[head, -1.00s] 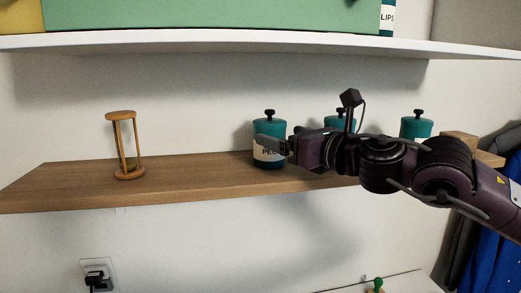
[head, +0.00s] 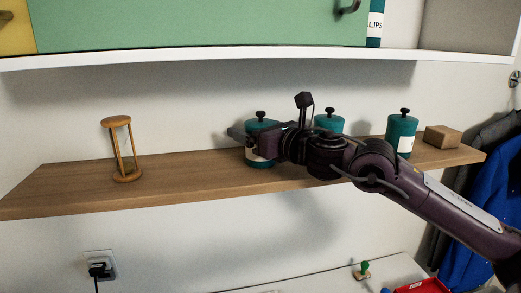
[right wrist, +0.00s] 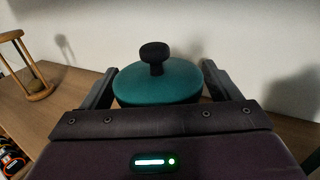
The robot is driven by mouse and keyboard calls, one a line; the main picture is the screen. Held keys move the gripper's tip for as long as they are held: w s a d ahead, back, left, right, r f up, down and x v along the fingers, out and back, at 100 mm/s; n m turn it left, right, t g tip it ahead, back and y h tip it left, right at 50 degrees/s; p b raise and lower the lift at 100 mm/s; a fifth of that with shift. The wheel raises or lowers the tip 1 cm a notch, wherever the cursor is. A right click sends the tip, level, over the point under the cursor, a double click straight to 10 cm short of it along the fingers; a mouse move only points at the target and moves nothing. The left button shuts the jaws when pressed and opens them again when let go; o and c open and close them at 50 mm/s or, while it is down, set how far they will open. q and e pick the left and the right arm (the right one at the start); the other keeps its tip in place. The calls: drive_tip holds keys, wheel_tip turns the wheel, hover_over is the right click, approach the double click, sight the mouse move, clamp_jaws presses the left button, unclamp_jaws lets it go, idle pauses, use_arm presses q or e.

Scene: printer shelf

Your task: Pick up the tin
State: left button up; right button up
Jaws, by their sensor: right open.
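Three teal tins with black knobs stand upright on the wooden shelf: a left one (head: 259,161), a middle one (head: 328,123) and a right one (head: 402,132). My right gripper (head: 248,138) is open at the left tin, in front of part of its body and label. In the right wrist view, the lid of this tin (right wrist: 158,82) sits between the two spread fingers of my right gripper (right wrist: 157,88). Its lower body is hidden there by the gripper. My arm partly hides the middle tin. My left gripper is not in view.
An hourglass (head: 122,150) stands at the left of the wooden shelf (head: 75,187). A small brown box (head: 442,137) sits at the right end. A white shelf (head: 200,55) with a green box (head: 190,22) hangs above. The wall is close behind.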

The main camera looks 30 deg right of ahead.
drive_tip(key=c, duration=1.3)
drive_tip(key=shift+c, duration=0.2)
drive_tip(key=shift+r, duration=0.1)
